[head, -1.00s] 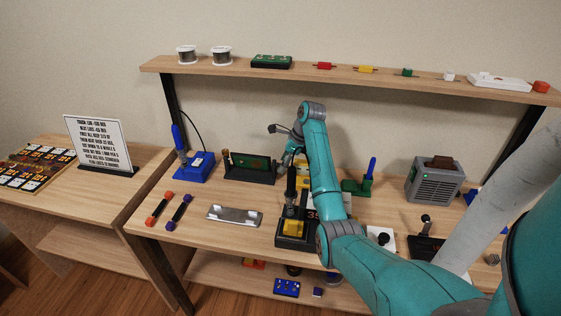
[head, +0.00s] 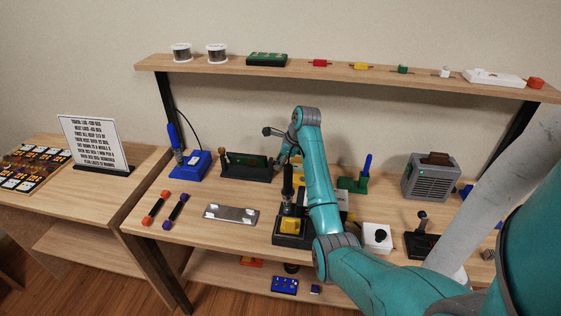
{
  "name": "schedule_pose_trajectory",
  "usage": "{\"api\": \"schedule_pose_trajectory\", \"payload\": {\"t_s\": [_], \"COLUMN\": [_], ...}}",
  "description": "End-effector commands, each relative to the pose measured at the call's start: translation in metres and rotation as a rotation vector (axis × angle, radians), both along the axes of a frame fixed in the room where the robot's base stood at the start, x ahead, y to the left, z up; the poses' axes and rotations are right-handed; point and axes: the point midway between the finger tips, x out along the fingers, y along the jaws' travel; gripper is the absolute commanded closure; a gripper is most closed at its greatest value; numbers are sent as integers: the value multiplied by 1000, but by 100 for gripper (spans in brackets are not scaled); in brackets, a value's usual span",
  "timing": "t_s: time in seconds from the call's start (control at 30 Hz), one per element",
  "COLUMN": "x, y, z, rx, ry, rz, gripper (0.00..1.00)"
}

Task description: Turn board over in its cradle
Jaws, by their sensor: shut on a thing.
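The board (head: 246,161) sits in its dark cradle (head: 246,177) at the back of the bench, left of my arm. The board looks dark and narrow, with little of its green face showing. An orange-brown piece shows at the cradle's left end. My gripper (head: 277,163) is at the cradle's right end, shut at the board's right side. The exact contact is small and partly hidden by the gripper and wrist.
A blue iron stand (head: 191,165) is left of the cradle. A metal tray (head: 231,214) lies in front. A black and yellow device (head: 290,225) stands below my forearm. A shelf (head: 340,76) runs above. Bench between cradle and tray is clear.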

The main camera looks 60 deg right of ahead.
Motion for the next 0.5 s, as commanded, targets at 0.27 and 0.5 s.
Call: {"api": "schedule_pose_trajectory", "payload": {"t_s": [0.27, 0.5], "x": [-1, -1], "y": [1, 1], "z": [-1, -1], "rx": [-84, -83], "ry": [-33, -33], "rz": [-1, -2], "gripper": [99, 99]}}
